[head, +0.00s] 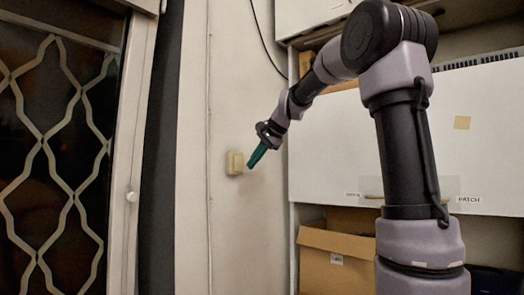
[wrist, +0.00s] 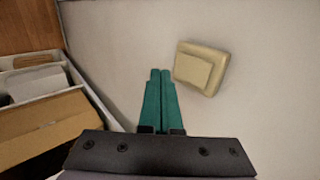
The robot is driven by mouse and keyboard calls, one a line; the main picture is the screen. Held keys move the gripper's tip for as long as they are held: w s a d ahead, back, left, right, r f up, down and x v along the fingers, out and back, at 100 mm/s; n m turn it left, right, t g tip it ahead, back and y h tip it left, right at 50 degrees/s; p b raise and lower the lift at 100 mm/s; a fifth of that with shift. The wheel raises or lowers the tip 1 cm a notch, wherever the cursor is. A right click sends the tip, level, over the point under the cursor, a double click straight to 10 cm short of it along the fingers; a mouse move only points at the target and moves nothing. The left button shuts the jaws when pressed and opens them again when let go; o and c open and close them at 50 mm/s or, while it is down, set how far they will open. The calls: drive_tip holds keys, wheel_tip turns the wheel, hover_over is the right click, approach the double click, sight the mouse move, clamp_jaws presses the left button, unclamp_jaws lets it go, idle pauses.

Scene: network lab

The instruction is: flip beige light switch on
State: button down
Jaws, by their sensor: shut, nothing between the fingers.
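The beige light switch (head: 235,163) is mounted on the pale wall, left of the shelf unit in the head view. In the wrist view the switch (wrist: 201,68) is a square plate with a raised rocker, just right of my fingertips. My gripper (head: 251,166) has green fingers, pressed together and empty, pointing down and left close beside the switch. In the wrist view the fingertips (wrist: 160,71) lie just left of the plate's edge; I cannot tell whether they touch the wall or the plate.
A white cabinet (head: 330,140) stands right of the switch, with an open cardboard box (head: 335,262) below it. A door with a metal lattice (head: 60,160) is at the left. A black cable (head: 262,40) hangs on the wall above. The wall below the switch is clear.

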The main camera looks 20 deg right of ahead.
sight(239, 166)
drive_tip(key=shift+w+a+f, duration=0.1)
drive_tip(key=shift+w+a, duration=0.45)
drive_tip(key=shift+w, duration=0.15)
drive_tip(key=shift+w+a, duration=0.5)
drive_tip(key=shift+w, duration=0.2)
drive_tip(key=shift+w+a+f, duration=0.15)
drive_tip(key=shift+w, duration=0.05)
drive_tip(key=shift+r, duration=0.95)
drive_tip(key=shift+s, duration=0.1)
